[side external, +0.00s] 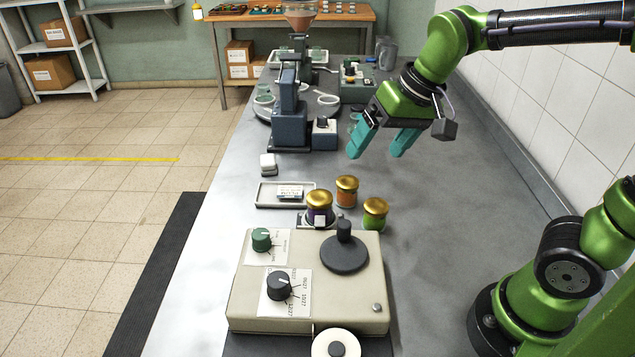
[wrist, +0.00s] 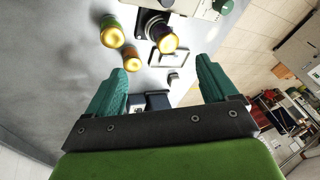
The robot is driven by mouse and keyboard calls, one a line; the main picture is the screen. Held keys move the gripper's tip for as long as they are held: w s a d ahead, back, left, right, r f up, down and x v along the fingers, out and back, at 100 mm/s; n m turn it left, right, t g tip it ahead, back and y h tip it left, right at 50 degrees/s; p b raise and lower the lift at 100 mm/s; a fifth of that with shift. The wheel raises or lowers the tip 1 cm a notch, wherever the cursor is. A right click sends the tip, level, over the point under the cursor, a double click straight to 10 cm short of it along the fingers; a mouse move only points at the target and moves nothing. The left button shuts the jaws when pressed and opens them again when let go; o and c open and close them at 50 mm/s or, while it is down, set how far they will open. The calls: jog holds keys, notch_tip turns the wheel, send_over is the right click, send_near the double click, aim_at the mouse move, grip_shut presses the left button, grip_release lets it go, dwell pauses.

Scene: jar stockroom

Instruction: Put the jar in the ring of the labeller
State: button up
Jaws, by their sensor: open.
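The labeller (side external: 305,285) is a beige box with knobs at the front of the bench. At its far edge is a small grey holder, where a purple jar (side external: 319,206) with a gold lid stands upright; I cannot tell clearly how it sits in the ring. An orange jar (side external: 346,191) and a green jar (side external: 375,214) stand beside it on the bench. In the wrist view the purple jar (wrist: 165,38), orange jar (wrist: 131,61) and green jar (wrist: 113,35) lie beyond my fingers. My gripper (side external: 376,153) is open and empty, above and behind the jars; it also shows in the wrist view (wrist: 162,68).
A white tray (side external: 265,195) with a labelled packet lies left of the jars, and a small white block (side external: 268,164) behind it. A blue-grey machine (side external: 289,110) stands farther back. A label roll (side external: 336,345) sits in front. Bench right of the jars is clear.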

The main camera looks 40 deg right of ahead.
jog(key=s+d+t, duration=0.1)
jog(key=s+t, duration=0.1)
jog(key=s, duration=0.5)
jog(key=shift+s+t, duration=0.35)
jog(key=shift+t, duration=0.05)
